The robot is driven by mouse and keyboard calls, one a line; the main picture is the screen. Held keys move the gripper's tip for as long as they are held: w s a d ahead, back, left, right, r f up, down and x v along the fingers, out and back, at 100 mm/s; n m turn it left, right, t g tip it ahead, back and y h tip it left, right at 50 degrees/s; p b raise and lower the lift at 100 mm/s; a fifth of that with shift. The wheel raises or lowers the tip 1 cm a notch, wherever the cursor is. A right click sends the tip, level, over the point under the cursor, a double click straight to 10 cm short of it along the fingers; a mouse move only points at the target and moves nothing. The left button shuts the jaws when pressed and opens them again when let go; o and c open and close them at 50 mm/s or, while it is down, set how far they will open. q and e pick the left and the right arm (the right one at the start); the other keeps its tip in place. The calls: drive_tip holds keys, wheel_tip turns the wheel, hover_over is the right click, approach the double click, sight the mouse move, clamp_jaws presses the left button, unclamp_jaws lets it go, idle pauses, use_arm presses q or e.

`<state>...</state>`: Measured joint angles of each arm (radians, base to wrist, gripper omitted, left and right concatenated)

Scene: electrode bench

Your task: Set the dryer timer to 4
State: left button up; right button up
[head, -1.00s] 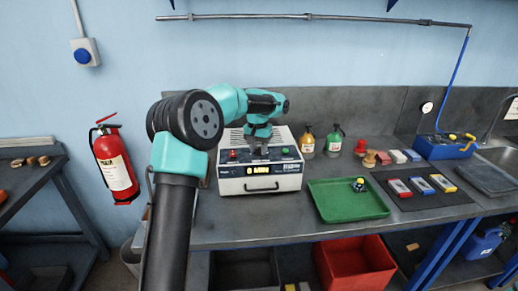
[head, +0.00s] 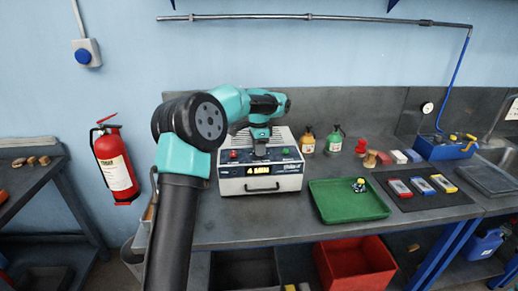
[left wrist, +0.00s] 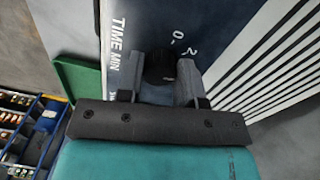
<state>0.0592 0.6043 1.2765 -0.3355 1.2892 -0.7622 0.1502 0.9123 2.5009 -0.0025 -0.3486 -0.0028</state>
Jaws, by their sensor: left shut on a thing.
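The dryer (head: 230,186) is a white box with a dark front panel on the bench. My left gripper (head: 260,153) comes down onto the dryer's panel from above. In the left wrist view my left gripper (left wrist: 160,85) is shut on the dark timer knob (left wrist: 158,66), one finger on each side. The words TIME MIN and part of a number scale show beside the knob; the rest of the scale is hidden. My right gripper is not in view.
A green tray (head: 335,210) with a small yellow-and-blue object (head: 359,185) stands right of the dryer. Two bottles (head: 335,140) stand behind it. A dark mat (head: 430,200) with several coloured blocks lies further right. The bench front is clear.

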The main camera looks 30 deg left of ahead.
use_arm(q)
drive_tip(key=shift+m, duration=1.1)
drive_tip(key=o, duration=0.9)
drive_tip(key=shift+r, duration=0.1)
drive_tip(key=r, duration=1.7)
drive_tip(key=shift+w+a+r, duration=0.15)
drive_tip(key=shift+w+a, duration=0.1)
drive_tip(key=shift+w, duration=0.1)
